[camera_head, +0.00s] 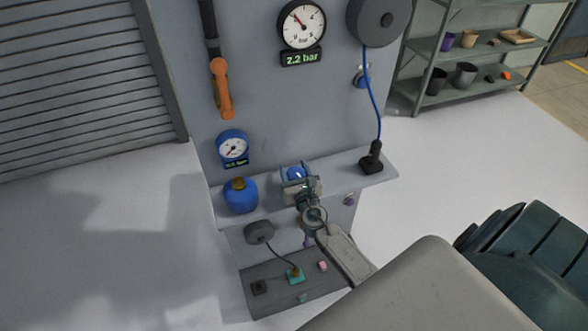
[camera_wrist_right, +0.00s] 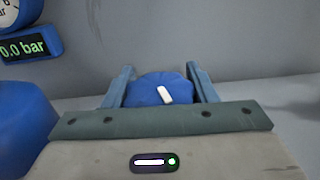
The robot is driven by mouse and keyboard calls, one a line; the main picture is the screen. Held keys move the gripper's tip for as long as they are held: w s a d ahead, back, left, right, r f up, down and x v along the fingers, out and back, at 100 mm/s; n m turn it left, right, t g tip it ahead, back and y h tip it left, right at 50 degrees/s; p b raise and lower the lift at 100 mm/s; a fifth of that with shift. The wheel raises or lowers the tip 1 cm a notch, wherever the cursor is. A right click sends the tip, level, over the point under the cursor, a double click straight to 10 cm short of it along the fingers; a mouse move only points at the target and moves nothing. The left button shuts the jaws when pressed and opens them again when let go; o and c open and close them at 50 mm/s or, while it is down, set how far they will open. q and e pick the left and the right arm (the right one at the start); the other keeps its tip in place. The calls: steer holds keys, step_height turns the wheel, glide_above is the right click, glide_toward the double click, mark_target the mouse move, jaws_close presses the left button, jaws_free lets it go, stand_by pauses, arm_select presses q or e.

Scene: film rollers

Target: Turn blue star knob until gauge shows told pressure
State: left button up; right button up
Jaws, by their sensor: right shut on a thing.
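The blue star knob (camera_head: 296,173) is on the ledge of the grey panel, partly hidden by my right gripper (camera_head: 299,182). In the right wrist view the knob (camera_wrist_right: 160,89), with a white mark on top, sits between the two fingers of the gripper (camera_wrist_right: 162,88), which is shut on it. A blue-rimmed gauge (camera_head: 232,147) is to the left; its small display is hard to read in the head view. In the right wrist view its display (camera_wrist_right: 28,47) reads 0.0 bar. A larger white gauge (camera_head: 302,26) above has a display (camera_head: 302,57) reading 2.2 bar. My left gripper is not in view.
A blue rounded vessel (camera_head: 241,196) stands on the ledge left of the knob. A black handset (camera_head: 372,160) with a blue cord stands at the right. An orange handle (camera_head: 221,88) is on the panel. A lower shelf (camera_head: 275,278) holds small parts.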

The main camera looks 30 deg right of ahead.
steer(key=o, duration=1)
steer(key=shift+b+v, duration=1.1)
steer(key=shift+v, duration=4.35)
